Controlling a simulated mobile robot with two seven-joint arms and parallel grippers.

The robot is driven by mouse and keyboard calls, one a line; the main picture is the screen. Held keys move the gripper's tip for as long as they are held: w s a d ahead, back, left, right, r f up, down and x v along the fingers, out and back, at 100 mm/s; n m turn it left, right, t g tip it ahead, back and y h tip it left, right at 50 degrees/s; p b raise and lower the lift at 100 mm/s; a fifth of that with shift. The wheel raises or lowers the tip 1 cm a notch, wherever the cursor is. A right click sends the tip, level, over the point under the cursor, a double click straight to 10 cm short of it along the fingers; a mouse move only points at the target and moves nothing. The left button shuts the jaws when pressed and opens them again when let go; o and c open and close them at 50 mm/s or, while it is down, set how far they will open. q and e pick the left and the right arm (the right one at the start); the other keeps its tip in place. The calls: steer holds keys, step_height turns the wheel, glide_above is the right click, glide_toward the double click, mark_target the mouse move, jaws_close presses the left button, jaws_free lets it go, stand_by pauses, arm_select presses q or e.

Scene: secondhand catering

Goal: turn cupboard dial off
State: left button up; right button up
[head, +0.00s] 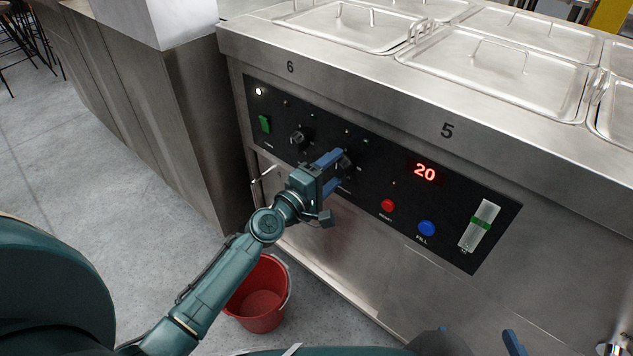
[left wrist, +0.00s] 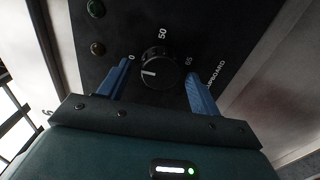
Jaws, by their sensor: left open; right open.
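The cupboard dial (left wrist: 160,64) is a round black knob with a white pointer line, on a dark panel marked CUPBOARD. Scale marks 0, 50 and one that looks like 65 surround it. The pointer line is toward the picture's left, on the 0 side. My left gripper (left wrist: 160,88) is open, its blue fingers on either side of the dial; I cannot tell whether they touch it. In the head view the dial (head: 346,162) is partly hidden by my left gripper (head: 334,172). My right gripper (head: 478,340) is open at the bottom edge, mostly cut off, away from the panel.
Another black dial (head: 298,137) and a green switch (head: 265,124) are left of it. A red button (head: 387,205), blue button (head: 426,228) and red display reading 20 (head: 425,172) are to its right. A red bucket (head: 262,302) stands on the floor below.

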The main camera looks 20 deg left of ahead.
arm_select(q)
steer(key=b+v, duration=0.1)
steer(key=v, duration=1.1)
steer(key=shift+s+b, duration=0.3)
steer(key=shift+b, duration=0.05)
arm_select(e)
steer(key=shift+w+a+f+n, duration=0.1)
steer(key=shift+a+f+n, duration=0.1)
steer(key=shift+f, duration=0.35)
steer(key=shift+w+a+f+n, duration=0.1)
steer(key=shift+a+f, duration=0.1)
steer(key=shift+f, duration=0.3)
arm_select(q)
steer(key=shift+a+r, duration=0.1)
arm_select(e)
steer(key=shift+r, duration=0.15)
